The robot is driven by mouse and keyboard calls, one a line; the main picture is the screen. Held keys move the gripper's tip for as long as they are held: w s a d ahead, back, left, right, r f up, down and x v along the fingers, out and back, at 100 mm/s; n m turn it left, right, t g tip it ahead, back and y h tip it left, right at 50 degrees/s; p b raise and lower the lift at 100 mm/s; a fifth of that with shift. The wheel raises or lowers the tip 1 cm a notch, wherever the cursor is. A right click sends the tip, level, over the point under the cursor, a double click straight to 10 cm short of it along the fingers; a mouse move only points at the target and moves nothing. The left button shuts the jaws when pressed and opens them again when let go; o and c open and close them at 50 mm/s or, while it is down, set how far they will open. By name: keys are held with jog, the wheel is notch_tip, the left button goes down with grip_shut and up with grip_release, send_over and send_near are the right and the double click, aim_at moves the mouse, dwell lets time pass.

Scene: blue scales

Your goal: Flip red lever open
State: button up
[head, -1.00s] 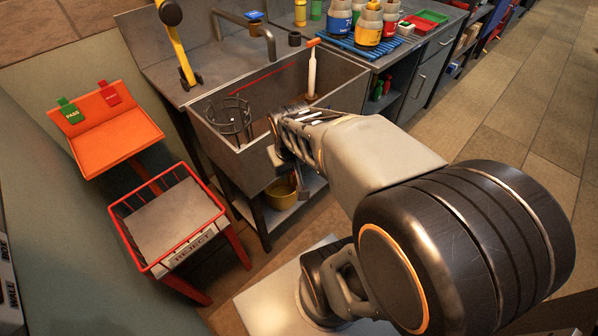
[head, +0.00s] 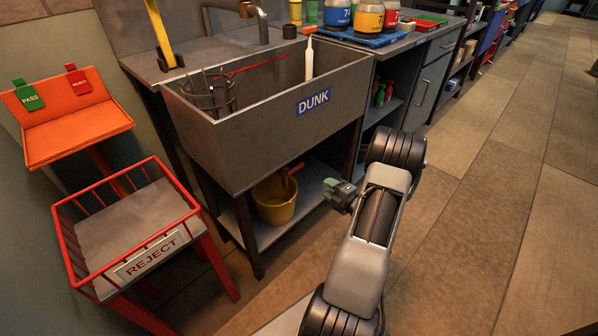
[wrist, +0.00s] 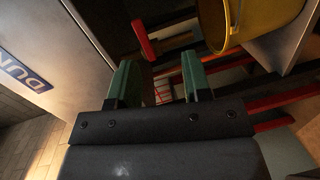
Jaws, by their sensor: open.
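A red lever (head: 294,169) shows under the sink, just above the yellow bucket (head: 275,204). In the wrist view the red lever (wrist: 143,39) is beyond my fingertips, a little left of the middle, beside the bucket (wrist: 252,24). A short brownish piece lies next to it. My gripper (head: 335,193) is in front of the sink's lower shelf, to the right of the lever and bucket. In the wrist view my gripper (wrist: 158,76) has its two green fingers apart with nothing between them. The lever is not touched.
The grey sink (head: 230,151) with a blue DUNK label (head: 312,103) overhangs the lever. Its lower shelf (head: 308,205) bears the bucket. A red-framed reject basket (head: 127,290) stands at left. The floor at right is clear.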

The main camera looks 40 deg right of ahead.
aim_at(300, 167)
jog(key=w+a+b, duration=0.1)
jog(key=w, duration=0.3)
jog(key=w+a+r+n+t+y+b, duration=0.1)
jog(key=w, duration=0.4)
jog(key=w+a+r+n, duration=0.1)
jog(key=w, duration=0.3)
jog(key=shift+w+a+r+b, duration=0.15)
jog(key=shift+w+a+b, duration=0.15)
jog(key=shift+b, duration=0.1)
grip_shut()
